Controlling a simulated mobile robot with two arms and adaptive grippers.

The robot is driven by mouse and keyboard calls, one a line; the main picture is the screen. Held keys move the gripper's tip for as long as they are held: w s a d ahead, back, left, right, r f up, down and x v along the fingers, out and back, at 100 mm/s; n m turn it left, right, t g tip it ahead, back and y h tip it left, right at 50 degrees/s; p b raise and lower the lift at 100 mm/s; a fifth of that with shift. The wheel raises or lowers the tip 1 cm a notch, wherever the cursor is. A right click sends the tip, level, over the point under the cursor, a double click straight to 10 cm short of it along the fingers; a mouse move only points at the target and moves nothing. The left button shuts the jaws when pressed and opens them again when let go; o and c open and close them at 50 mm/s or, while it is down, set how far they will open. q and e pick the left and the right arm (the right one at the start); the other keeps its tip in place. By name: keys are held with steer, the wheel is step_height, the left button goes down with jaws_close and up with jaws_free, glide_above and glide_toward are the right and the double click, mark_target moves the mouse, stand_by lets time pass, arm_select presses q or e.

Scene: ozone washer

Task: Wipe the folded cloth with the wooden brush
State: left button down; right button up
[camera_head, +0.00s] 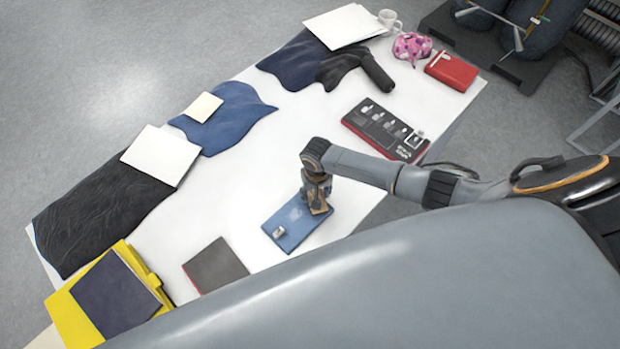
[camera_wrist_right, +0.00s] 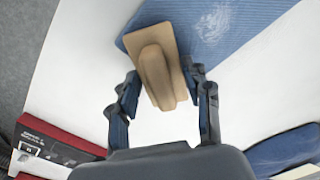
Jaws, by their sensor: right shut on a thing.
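The folded blue cloth (camera_head: 292,231) lies flat near the table's front edge, with a small pale patch on it. In the right wrist view it (camera_wrist_right: 225,25) fills the top, with a whitish patch. My right gripper (camera_head: 317,194) is over the cloth's far right end, shut on the wooden brush (camera_head: 319,208). In the right wrist view the tan brush (camera_wrist_right: 153,66) sits between the fingers (camera_wrist_right: 162,82), its plate overlapping the cloth's edge. I cannot tell how firmly the brush touches the cloth. My left gripper is not in view.
The white table (camera_head: 240,190) also holds a red-edged black case (camera_head: 386,130), a grey book (camera_head: 216,265), a yellow folder (camera_head: 75,312) and dark cloths (camera_head: 105,213). The table is bare around the blue cloth. My own body hides the lower right.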

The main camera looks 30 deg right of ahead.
steer(key=shift+w+d, duration=0.15)
steer(key=shift+d, duration=0.45)
steer(key=shift+s+a, duration=0.3)
steer(key=shift+a, duration=0.65)
steer(key=shift+s+a, duration=0.25)
steer(key=shift+a, duration=0.65)
steer(key=shift+s+a, duration=0.3)
steer(key=shift+a, duration=0.45)
steer(key=shift+s+a, duration=0.25)
steer(key=shift+a, duration=0.45)
steer(key=shift+s+a, duration=0.3)
steer(key=shift+a, duration=0.45)
steer(key=shift+s+a, duration=0.2)
steer(key=shift+a, duration=0.4)
steer(key=shift+s+a, duration=0.2)
steer(key=shift+a, duration=0.35)
steer(key=shift+d, duration=0.1)
steer(key=shift+w+r, duration=0.1)
steer(key=shift+r, duration=2.95)
